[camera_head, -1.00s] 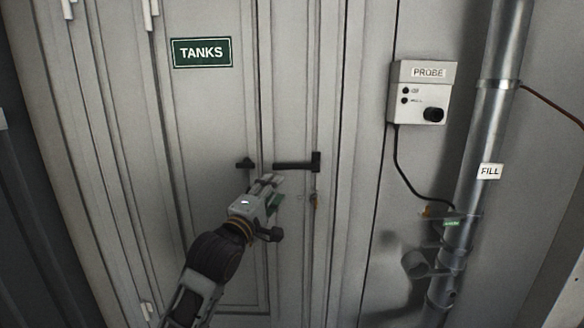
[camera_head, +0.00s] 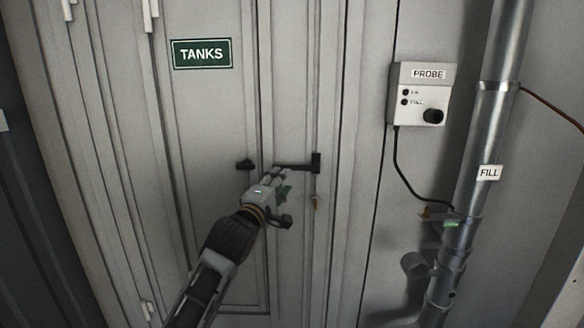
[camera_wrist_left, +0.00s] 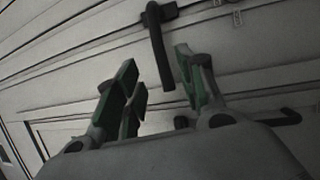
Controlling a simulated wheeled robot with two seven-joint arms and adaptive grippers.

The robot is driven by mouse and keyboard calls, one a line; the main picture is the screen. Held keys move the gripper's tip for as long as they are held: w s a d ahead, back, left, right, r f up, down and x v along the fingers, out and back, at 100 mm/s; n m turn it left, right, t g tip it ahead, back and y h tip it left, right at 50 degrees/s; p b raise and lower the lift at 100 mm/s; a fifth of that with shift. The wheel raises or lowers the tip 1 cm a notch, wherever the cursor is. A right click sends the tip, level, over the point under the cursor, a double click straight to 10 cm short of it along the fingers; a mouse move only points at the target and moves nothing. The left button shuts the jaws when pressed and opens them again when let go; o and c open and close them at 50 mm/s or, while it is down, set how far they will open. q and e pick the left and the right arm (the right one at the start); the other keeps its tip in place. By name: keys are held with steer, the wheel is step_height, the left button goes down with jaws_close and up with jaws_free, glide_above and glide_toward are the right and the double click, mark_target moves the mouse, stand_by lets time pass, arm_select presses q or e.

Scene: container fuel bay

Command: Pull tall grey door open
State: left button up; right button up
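The tall grey door (camera_head: 205,120) with a green TANKS sign stands upright and looks shut. A black lever handle (camera_head: 297,166) lies level across its right side, joined to a short upright black plate at its right end. My left gripper (camera_head: 281,178) is just below and in front of the lever. In the left wrist view the green-padded fingers of my left gripper (camera_wrist_left: 160,85) are spread apart, and the black handle (camera_wrist_left: 159,50) reaches down toward the gap between them. I cannot tell whether they touch. My right gripper is not in view.
To the right are a PROBE box (camera_head: 420,92) with a black cable and a metal FILL pipe (camera_head: 484,130).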

mark_target(292, 168)
arm_select(q)
steer(key=p+x, duration=0.1)
steer(key=x, duration=0.7)
steer(key=shift+w+d, duration=0.15)
steer(key=shift+w, duration=0.25)
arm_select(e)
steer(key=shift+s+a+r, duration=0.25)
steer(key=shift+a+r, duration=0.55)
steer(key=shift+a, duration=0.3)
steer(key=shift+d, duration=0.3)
arm_select(q)
steer(key=c, duration=0.7)
jaws_close()
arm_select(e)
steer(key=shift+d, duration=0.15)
arm_select(q)
steer(key=shift+r, duration=0.1)
